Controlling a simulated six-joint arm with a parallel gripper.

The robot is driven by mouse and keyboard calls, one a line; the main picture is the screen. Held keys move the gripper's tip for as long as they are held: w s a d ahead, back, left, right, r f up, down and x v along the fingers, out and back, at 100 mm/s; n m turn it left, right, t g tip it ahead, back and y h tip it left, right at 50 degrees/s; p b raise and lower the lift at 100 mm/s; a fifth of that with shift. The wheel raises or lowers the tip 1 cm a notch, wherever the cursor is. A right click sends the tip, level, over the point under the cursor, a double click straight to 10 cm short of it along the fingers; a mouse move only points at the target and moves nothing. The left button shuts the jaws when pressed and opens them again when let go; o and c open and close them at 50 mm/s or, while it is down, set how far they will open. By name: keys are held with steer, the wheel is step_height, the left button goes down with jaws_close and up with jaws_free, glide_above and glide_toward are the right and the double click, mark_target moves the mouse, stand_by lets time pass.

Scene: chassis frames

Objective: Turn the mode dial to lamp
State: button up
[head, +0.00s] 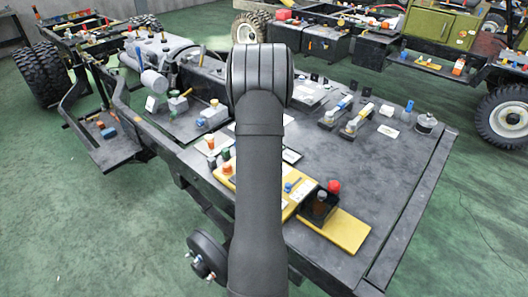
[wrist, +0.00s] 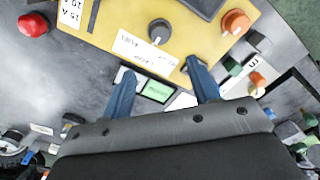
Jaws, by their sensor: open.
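In the wrist view a round dark grey dial (wrist: 160,31) with a pale pointer mark sits on a yellow panel (wrist: 100,40). It looks like the mode dial. A white label (wrist: 140,47) with small upside-down print lies beside it; I cannot read "lamp" on it. My gripper (wrist: 160,69) has two blue fingers, spread apart and empty. The dial shows just beyond the fingertips, roughly between them, apart from both. In the head view the yellow panel (head: 348,232) is partly behind my arm; the dial and my gripper cannot be made out there.
An orange knob (wrist: 236,22) stands right of the dial, and a red button (wrist: 33,24) at far left. A green label (wrist: 157,90) shows between the fingers. In the head view a black box (head: 318,207) stands on the panel; the deck's right part (head: 390,170) is fairly clear.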

steer(key=shift+r, duration=1.7)
step_height(320, 180, down, 18)
steer(key=shift+r, duration=0.25)
steer(key=shift+r, duration=0.1)
steer(key=m, duration=0.3)
steer(key=shift+m, duration=0.4)
steer(key=m, duration=0.4)
steer(key=shift+m, duration=0.4)
steer(key=shift+r, duration=0.25)
step_height(320, 180, up, 6)
steer(key=shift+f, duration=0.15)
stand_by(0.7)
